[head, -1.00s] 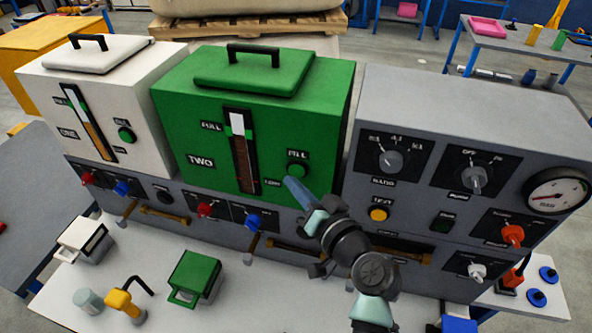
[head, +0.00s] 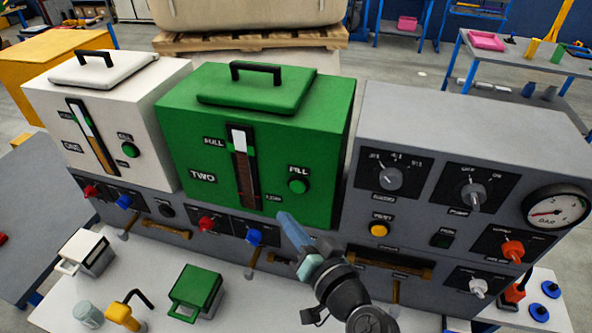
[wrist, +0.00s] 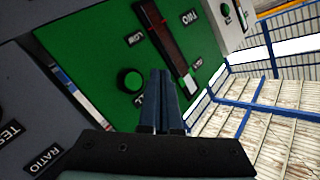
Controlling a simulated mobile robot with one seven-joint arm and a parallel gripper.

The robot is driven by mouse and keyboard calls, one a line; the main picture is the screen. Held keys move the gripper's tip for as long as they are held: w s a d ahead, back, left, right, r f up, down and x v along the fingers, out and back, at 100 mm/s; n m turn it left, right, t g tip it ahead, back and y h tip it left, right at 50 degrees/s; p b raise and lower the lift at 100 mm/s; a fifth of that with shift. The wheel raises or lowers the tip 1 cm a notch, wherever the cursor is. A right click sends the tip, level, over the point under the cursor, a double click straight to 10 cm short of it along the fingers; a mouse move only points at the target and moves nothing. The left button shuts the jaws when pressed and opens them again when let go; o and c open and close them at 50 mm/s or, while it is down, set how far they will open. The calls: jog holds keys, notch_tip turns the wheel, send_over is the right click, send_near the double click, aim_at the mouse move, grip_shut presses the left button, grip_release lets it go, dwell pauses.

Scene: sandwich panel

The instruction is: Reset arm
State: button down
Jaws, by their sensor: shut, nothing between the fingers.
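My gripper (head: 287,222) is in the head view in front of the lower right corner of the green tank TWO (head: 190,130). Its blue fingers are together with nothing between them. In the wrist view my gripper (wrist: 167,75) points toward the green tank's front (wrist: 85,45), with the FILL button (wrist: 131,81) to the left of the fingertips. The fingers look apart from the panel, though the exact gap is hard to tell. My forearm hides part of the lower grey panel.
The white tank ONE (head: 65,130) stands at the left. The grey control panel (head: 470,120) with knobs and a gauge (head: 556,212) is at the right. A green jug (head: 196,293), a white jug (head: 84,252), a glass (head: 88,315) and a yellow tool (head: 122,312) stand on the white table.

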notch_tip(320, 180, up, 23)
jog(key=w+n+t+h+b, duration=0.2)
jog(key=n+t+h, duration=0.1)
jog(key=t, duration=0.2)
jog(key=s+r+t+h, duration=0.2)
jog(key=s+r+t, duration=0.2)
jog(key=s+r, duration=0.3)
jog(key=s+r+m+t+h+b, duration=0.1)
jog(key=s+r, duration=0.6)
jog(key=r, duration=0.8)
jog(key=t+h, duration=0.1)
jog(key=t, duration=0.1)
jog(key=shift+s+a+r+t, duration=0.15)
jog(key=shift+s+r+t, duration=0.15)
jog(key=shift+t, duration=0.1)
jog(key=shift+w+f, duration=0.1)
